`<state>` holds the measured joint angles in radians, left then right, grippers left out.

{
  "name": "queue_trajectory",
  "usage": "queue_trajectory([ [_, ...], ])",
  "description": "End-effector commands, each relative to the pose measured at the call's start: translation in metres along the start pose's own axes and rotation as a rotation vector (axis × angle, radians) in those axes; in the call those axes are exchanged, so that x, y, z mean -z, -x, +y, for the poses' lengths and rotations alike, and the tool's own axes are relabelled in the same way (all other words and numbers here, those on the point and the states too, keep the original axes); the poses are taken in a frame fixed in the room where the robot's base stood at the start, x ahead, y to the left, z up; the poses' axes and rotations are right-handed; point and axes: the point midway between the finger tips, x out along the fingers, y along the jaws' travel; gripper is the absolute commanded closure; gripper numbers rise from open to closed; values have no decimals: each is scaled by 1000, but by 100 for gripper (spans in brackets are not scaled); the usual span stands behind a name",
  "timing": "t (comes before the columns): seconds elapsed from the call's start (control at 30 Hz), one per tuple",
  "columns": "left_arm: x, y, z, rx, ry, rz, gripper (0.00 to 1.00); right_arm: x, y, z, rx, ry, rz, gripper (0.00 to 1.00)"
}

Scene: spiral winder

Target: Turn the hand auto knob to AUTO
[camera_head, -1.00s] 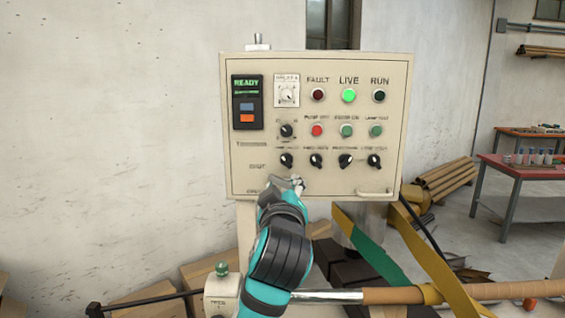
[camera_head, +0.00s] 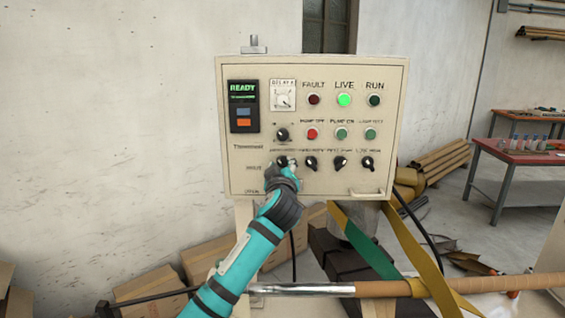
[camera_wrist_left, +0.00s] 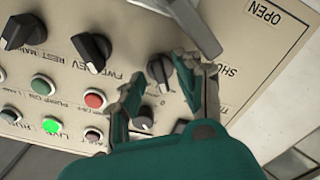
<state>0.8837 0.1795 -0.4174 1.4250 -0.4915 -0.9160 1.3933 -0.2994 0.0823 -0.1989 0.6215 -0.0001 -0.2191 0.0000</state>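My left gripper (camera_head: 281,170) is at the left end of the lower row of black knobs on the cream control panel (camera_head: 235,178). In the left wrist view, the open left gripper (camera_wrist_left: 160,75) has one finger on each side of a black selector knob (camera_wrist_left: 159,72). Narrow gaps seem to show beside the knob, though contact is hard to judge. This leftmost knob (camera_head: 282,161) is partly covered by the gripper in the head view. I cannot read its label or confirm that it is the hand auto knob. My right gripper is out of view.
Next to it is the FWD REV knob (camera_wrist_left: 92,50). A smaller knob (camera_head: 282,134) sits just above, beside a red button (camera_head: 312,134). A grey metal bar (camera_wrist_left: 188,22) crosses close to the fingers. A long roller (camera_head: 380,288) runs below the panel.

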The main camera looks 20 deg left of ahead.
Motion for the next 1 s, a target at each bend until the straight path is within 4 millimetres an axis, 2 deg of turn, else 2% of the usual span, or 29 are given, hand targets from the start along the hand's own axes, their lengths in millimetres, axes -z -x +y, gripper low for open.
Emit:
queue_trajectory([
  [0.3, 0, -2, 0, 0, -1, 0, 65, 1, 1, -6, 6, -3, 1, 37],
  [0.57, 0, -2, 0, 0, -1, 0, 99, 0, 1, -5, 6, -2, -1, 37],
  [1.0, -1, -2, -1, 1, -32, -1, 100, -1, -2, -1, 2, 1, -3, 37],
])
